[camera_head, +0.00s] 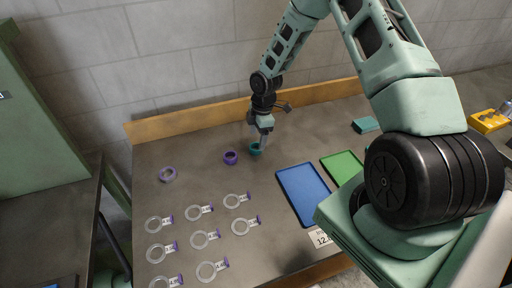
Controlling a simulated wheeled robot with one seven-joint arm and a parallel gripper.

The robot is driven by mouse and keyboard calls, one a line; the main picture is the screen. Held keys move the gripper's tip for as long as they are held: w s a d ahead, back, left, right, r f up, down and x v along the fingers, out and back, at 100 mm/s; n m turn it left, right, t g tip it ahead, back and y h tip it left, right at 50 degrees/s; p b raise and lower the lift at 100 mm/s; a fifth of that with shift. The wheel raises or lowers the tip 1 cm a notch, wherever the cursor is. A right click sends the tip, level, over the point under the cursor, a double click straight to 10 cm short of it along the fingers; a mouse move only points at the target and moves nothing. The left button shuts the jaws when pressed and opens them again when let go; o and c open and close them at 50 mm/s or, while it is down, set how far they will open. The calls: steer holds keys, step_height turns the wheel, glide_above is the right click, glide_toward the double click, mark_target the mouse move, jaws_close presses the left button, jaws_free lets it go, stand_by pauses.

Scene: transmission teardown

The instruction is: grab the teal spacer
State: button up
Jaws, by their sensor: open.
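The teal spacer (255,149) is a small ring on the grey workbench, near the bench's back part. My gripper (263,140) points down right at the spacer, with its fingers over or beside the ring's right side. The fingers overlap the spacer in this view, so I cannot tell whether they touch it. My gripper is open. Part of the spacer is hidden behind the fingers.
A purple ring (230,157) lies just left of the spacer, and a pale lilac ring (167,174) farther left. Several clear tagged rings (205,239) lie in front. A blue tray (303,194) and green tray (343,166) are to the right. A wooden ledge (190,123) runs behind.

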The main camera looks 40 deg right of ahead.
mark_target(256, 144)
steer(key=shift+w+a+f+p, duration=0.15)
steer(key=shift+f+p, duration=0.4)
steer(key=shift+f, duration=0.65)
steer(key=shift+w+d+f+p, duration=0.1)
steer(key=shift+f+p, duration=0.45)
steer(key=shift+f, duration=0.65)
steer(key=c, duration=1.2)
